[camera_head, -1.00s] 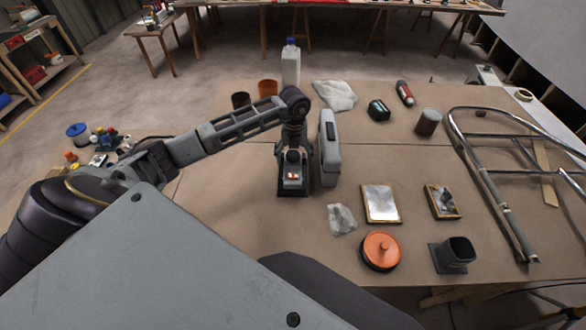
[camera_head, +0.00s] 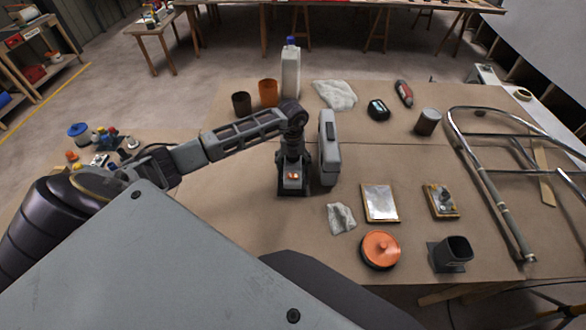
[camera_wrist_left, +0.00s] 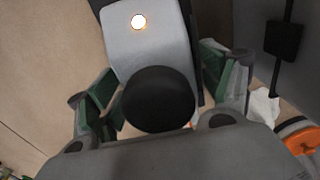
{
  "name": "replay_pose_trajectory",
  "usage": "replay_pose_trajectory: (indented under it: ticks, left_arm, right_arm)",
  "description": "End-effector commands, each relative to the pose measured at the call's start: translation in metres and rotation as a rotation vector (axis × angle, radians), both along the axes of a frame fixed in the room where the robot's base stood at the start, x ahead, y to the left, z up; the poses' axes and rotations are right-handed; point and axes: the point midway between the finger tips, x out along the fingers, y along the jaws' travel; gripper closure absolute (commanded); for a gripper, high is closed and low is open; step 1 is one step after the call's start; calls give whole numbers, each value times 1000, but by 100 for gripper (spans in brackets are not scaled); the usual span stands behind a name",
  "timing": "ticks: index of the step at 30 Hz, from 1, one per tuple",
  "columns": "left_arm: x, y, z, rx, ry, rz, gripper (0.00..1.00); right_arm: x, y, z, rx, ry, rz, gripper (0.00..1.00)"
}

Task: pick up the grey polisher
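The grey polisher (camera_head: 293,184) stands on the brown-covered table, below my left gripper (camera_head: 293,158). Gripper and wrist hide much of its top in the head view. In the left wrist view the polisher (camera_wrist_left: 152,48) shows a grey body with a bright round spot and a black round knob. My left gripper (camera_wrist_left: 160,85) has its green-padded fingers spread on either side of it. A gap shows by the left finger; the right finger is close to the body, and I cannot tell whether it touches. My right gripper is not in view.
A grey upright case (camera_head: 329,155) stands close right of the polisher. A crumpled rag (camera_head: 341,219), an orange round tin (camera_head: 380,250) and a framed plate (camera_head: 380,203) lie to the right. Behind are brown cups (camera_head: 268,92) and a white bottle (camera_head: 291,72). Table left of the polisher is clear.

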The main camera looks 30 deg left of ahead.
Motion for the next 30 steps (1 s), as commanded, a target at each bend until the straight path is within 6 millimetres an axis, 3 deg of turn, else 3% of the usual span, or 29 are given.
replay_pose_trajectory:
  ticks: [2,16,30]
  left_arm:
    - [0,0,0,0,0,0,35]
    - [0,0,0,0,0,0,96]
    - [2,0,10,0,-5,0,96]
  right_arm:
    - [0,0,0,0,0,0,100]
    - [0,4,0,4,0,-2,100]
    - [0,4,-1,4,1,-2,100]
